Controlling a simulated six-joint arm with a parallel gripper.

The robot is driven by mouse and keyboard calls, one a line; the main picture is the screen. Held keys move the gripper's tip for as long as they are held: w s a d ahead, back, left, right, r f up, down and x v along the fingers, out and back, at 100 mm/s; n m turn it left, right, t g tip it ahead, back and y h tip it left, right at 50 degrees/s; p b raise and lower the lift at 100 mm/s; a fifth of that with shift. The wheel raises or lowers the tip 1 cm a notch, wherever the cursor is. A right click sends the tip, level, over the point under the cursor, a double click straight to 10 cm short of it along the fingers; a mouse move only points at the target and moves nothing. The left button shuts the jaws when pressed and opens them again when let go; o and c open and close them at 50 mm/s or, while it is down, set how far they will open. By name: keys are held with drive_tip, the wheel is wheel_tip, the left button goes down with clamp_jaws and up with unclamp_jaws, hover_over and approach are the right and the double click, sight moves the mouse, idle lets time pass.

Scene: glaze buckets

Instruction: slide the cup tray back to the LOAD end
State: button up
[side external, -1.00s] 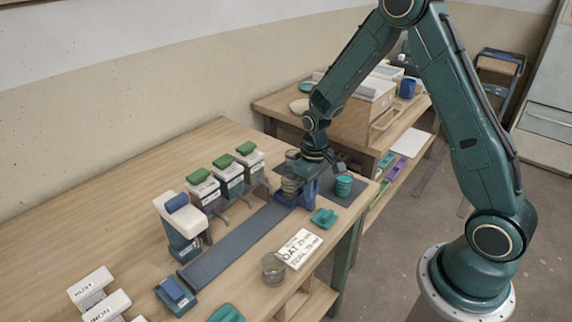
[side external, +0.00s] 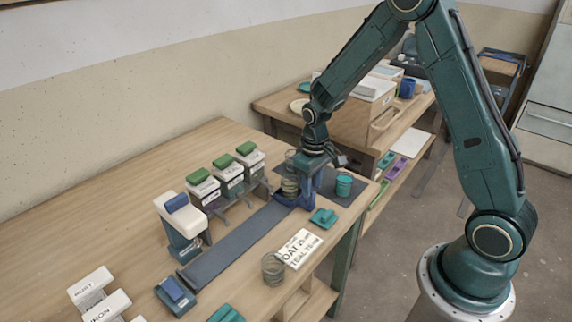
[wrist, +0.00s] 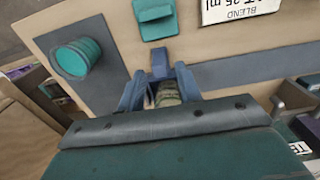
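The cup tray (side external: 284,200) is a small blue carriage at the far right end of a dark rail strip (side external: 235,243). A clear cup with layered beige-green contents (side external: 290,187) stands on it. My gripper (side external: 311,186) is low at the tray, beside the cup. In the wrist view my gripper's two blue-grey fingers (wrist: 159,88) stand apart, with part of the cup (wrist: 167,94) visible between them. A small blue block (wrist: 158,62) shows just beyond the fingertips. I cannot tell whether the fingers touch the tray. No LOAD label is readable.
Several green-lidded buckets (side external: 229,178) and a white dispenser (side external: 184,218) line the rail's back side. A teal cup (side external: 344,185) stands on a dark mat at right. The rail is clear.

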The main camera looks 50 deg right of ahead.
drive_tip(key=shift+r, duration=2.65)
drive_tip(key=shift+r, duration=0.1)
drive_tip(key=shift+s+a+r, duration=0.1)
drive_tip(key=shift+r, duration=0.15)
drive_tip(key=s+a+r+t, duration=0.35)
drive_tip(key=s+r, duration=0.55)
drive_tip(key=r, duration=0.5)
drive_tip(key=s+a+r+t, duration=0.1)
drive_tip(key=s+r, duration=0.1)
drive_tip(key=s, duration=0.4)
drive_tip(key=s+a+r+t, duration=0.1)
drive_tip(key=s+r, duration=0.1)
drive_tip(key=s, duration=0.4)
drive_tip(key=shift+s+a+r, duration=0.25)
drive_tip(key=shift+s+a, duration=0.1)
drive_tip(key=shift+a, duration=0.05)
